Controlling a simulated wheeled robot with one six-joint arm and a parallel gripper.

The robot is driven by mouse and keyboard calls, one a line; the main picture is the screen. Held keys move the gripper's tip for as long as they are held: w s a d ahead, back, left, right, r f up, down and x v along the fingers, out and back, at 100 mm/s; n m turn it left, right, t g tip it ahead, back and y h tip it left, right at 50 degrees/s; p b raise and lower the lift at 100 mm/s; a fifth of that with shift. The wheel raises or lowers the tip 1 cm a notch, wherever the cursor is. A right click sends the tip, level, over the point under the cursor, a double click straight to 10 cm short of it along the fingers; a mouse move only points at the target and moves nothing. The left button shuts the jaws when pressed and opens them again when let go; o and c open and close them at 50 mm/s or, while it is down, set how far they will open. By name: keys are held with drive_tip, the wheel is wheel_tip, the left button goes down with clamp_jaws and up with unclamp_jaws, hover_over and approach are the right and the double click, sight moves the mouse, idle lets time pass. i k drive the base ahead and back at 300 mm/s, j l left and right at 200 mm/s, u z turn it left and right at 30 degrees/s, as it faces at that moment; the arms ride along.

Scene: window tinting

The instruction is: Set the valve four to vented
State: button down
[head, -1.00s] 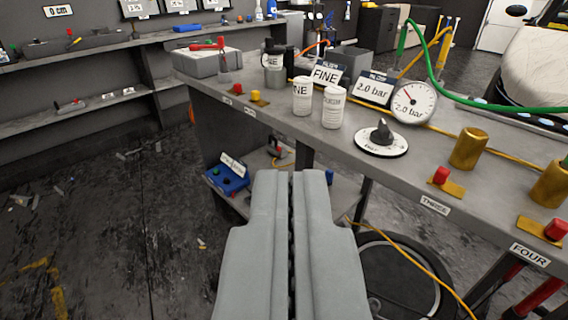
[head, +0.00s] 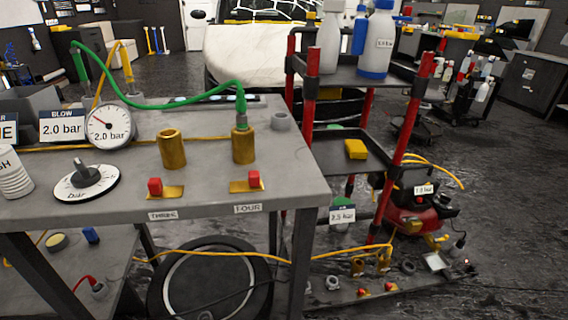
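Valve four is a brass plate (head: 238,187) with a red block (head: 254,179) on it, near the bench's front right edge. The red block sits towards the plate's right end. The label FOUR (head: 248,208) is on the bench's front edge below it. A brass cylinder (head: 243,147) stands behind valve four, with a green hose (head: 190,98) running into its top. Valve three's red block (head: 155,186) sits towards the left end of its own plate, above the label THREE (head: 163,216). My gripper is not in view.
A gauge (head: 109,126) reading 2.0 bar, a dial (head: 87,184) and a second brass cylinder (head: 172,149) stand on the bench (head: 205,191). A red-posted cart (head: 312,75) with bottles stands close to the bench's right end.

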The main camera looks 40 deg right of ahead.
sight(254, 176)
drive_tip(key=z, duration=0.85)
drive_tip(key=l+u, duration=0.2)
drive_tip(key=l, duration=0.15)
drive_tip(key=k+l+u, duration=0.15)
drive_tip(key=l, duration=0.2)
drive_tip(key=k+l+u, duration=0.2)
drive_tip(key=l, duration=0.15)
drive_tip(key=l+u, duration=0.15)
drive_tip(key=l, duration=0.2)
drive_tip(key=k, duration=0.05)
